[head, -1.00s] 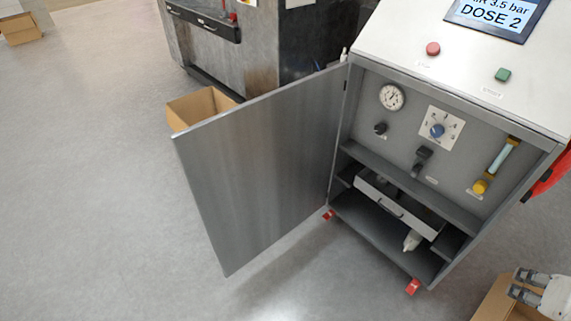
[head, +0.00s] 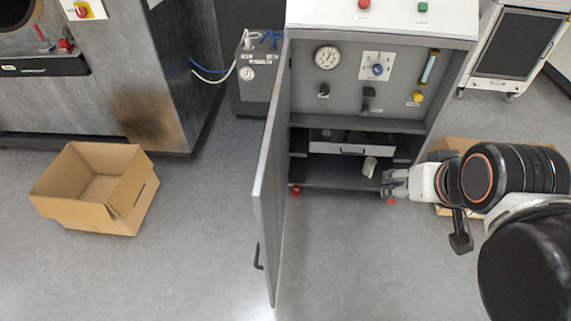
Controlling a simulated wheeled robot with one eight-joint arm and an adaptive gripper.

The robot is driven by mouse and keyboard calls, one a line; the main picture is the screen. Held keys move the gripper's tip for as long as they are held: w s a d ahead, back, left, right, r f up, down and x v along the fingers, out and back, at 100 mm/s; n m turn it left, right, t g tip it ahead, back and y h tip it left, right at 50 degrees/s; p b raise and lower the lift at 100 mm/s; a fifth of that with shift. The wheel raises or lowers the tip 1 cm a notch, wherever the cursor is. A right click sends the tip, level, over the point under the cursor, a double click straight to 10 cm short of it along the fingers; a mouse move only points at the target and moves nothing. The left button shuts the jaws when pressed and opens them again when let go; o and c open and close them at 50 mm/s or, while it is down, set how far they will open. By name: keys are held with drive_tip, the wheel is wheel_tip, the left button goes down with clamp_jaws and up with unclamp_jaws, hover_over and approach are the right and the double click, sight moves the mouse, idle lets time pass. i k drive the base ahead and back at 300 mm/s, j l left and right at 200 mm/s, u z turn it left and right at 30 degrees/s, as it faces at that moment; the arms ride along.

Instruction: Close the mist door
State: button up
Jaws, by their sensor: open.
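The mist door (head: 268,190) is a grey metal panel hinged on the left side of the grey cabinet (head: 434,105). It stands wide open, swung out toward me, seen nearly edge-on. A dark handle (head: 257,257) sticks out from its left face near the free end. My gripper (head: 384,184) is in front of the lower right part of the cabinet opening, pointing left. It is open and empty, well apart from the door on the right.
An open cardboard box (head: 96,190) sits on the floor left of the door. Another cardboard box (head: 455,145) lies behind my arm. A small hose unit (head: 250,85) stands left of the cabinet. Floor beside the door is clear.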

sight(269, 189)
drive_tip(key=k+j, duration=0.1)
drive_tip(key=j, duration=0.65)
drive_tip(key=k+j, duration=0.1)
drive_tip(key=j, duration=0.6)
drive_tip(key=i, duration=0.3)
drive_tip(key=k, duration=0.45)
drive_tip(key=k+j, duration=0.1)
drive_tip(key=j, duration=0.25)
drive_tip(key=k+j, duration=0.15)
drive_tip(key=j, duration=0.25)
drive_tip(key=k+j, duration=0.1)
drive_tip(key=j, duration=0.25)
drive_tip(key=z, duration=0.05)
